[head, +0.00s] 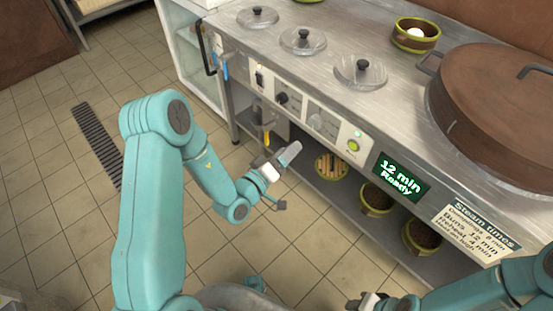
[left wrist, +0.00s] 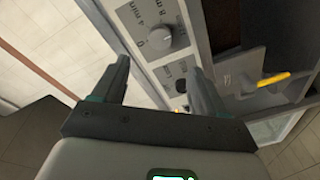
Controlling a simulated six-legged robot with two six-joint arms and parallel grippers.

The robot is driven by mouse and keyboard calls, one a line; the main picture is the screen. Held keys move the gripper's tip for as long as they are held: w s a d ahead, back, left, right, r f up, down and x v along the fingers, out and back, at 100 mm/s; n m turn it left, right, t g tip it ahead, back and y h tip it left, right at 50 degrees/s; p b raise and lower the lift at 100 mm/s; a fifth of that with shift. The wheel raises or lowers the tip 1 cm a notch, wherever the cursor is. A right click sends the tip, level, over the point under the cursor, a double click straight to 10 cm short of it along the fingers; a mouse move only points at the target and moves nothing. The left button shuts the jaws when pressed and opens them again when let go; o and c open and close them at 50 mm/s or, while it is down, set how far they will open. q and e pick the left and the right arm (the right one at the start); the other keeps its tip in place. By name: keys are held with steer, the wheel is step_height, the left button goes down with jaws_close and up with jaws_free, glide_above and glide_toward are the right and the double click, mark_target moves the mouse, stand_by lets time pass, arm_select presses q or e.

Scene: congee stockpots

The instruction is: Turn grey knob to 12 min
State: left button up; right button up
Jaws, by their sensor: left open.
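The grey knob (head: 317,121) is on the stove's front control panel; in the left wrist view the grey knob (left wrist: 159,38) has marks 0, 4 min and 8 min around it. I cannot tell where its pointer stands. A green display (head: 400,178) right of the panel reads "12 min Ready". My left gripper (head: 284,178) is open and empty, in front of and below the panel, apart from the knob. In the left wrist view the knob lies beyond the open left gripper's fingers (left wrist: 160,72). My right gripper (head: 366,300) is at the bottom edge; its jaws are unclear.
A black knob (head: 283,98) sits left of the grey one and a green button (head: 353,146) right of it. A steam times sign (head: 476,233) lists buns at 12 min. A large lidded pot (head: 495,110) stands on the counter.

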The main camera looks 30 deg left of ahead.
arm_select(q)
steer(key=v, duration=0.4)
steer(key=shift+s, duration=0.15)
